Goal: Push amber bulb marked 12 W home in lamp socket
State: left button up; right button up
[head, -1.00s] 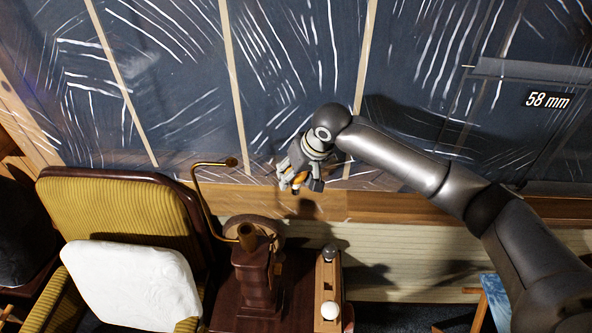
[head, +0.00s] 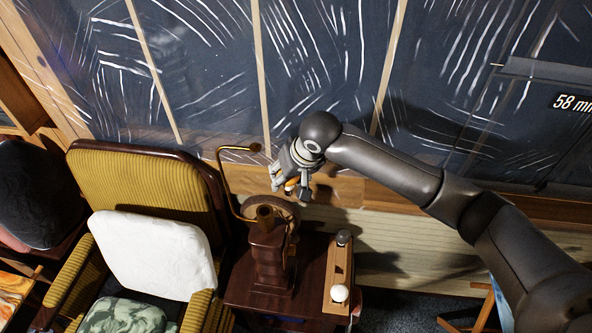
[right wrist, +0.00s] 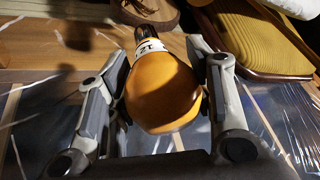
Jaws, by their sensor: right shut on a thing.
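The amber bulb (right wrist: 162,95) is in my right gripper (right wrist: 165,85). In the right wrist view its white band shows "12", with the dark base end pointing away toward the top. In the head view the bulb is a small orange patch (head: 290,184) between the fingers of my right gripper (head: 289,190). My left gripper is not in view.
The lamp stands on a dark side table (head: 239,290). A wooden rack (head: 341,268) there holds a white bulb (head: 340,293) and a grey one (head: 343,237). A curved brass arm (head: 221,180) rises beside the lamp. A yellow armchair (head: 150,180) stands left; a chalk-marked wall is behind.

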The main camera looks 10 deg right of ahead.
jog(key=s+a, duration=0.3)
jog(key=a, duration=0.3)
jog(key=shift+s+a, duration=0.2)
jog(key=shift+a, duration=0.15)
jog(key=shift+f+b, duration=0.5)
jog(key=shift+f, duration=1.55)
jog(key=shift+c, duration=0.2)
dwell(1.6)
jog(key=o, duration=1.2)
jog(key=shift+r, duration=0.15)
jog(key=v, duration=1.1)
jog(key=shift+s+r, duration=0.25)
jog(key=shift+r, duration=0.1)
